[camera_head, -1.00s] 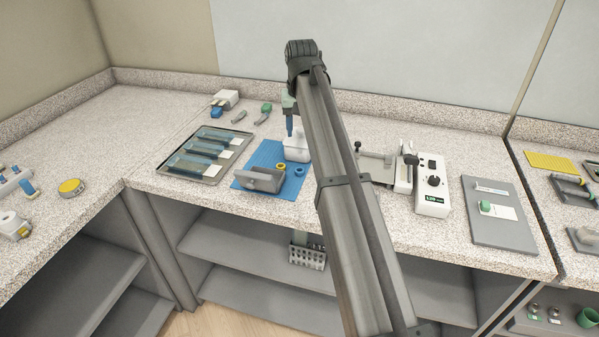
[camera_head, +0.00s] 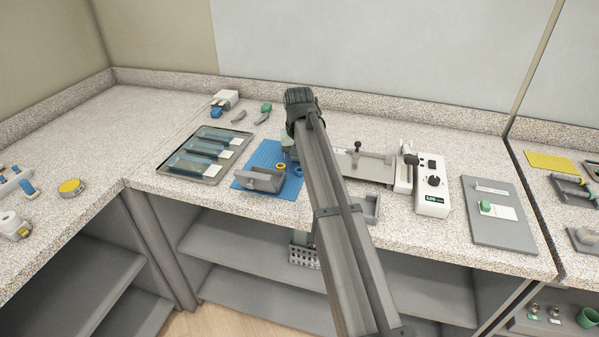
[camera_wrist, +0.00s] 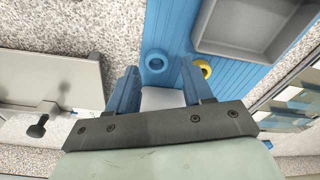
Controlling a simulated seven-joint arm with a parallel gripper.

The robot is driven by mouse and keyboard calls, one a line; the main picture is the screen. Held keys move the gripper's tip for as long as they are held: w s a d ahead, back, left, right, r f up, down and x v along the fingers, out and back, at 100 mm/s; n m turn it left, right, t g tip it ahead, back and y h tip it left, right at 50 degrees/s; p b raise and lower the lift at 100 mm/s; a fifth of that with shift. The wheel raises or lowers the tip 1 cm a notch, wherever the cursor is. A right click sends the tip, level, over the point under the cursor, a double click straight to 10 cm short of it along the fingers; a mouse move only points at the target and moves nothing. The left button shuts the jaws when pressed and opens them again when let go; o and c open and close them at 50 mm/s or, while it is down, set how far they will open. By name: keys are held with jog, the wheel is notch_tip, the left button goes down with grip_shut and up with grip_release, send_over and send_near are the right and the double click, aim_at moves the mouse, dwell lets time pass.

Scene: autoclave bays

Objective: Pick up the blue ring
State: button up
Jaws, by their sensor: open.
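The blue ring (camera_head: 298,171) lies on the blue mat (camera_head: 263,154), close to the mat's right edge and beside my arm in the head view. In the wrist view the blue ring (camera_wrist: 155,60) shows whole on the mat, just past my fingertips. My gripper (camera_wrist: 160,72) is open, with its two blue fingers apart and nothing held. The ring shows roughly in line with the gap between them. A white block (camera_wrist: 160,98) shows below, between the fingers. In the head view my arm hides most of the gripper.
A yellow ring (camera_head: 280,167) lies left of the blue ring. A grey open bin (camera_head: 262,180) stands on the mat nearby. A tray (camera_head: 205,153) with several slides lies further left. A device with a dial (camera_head: 433,188) stands to the right.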

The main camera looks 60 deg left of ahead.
notch_tip(320, 180, down, 2)
jog(key=shift+a+f, duration=0.1)
grip_shut()
dwell(0.5)
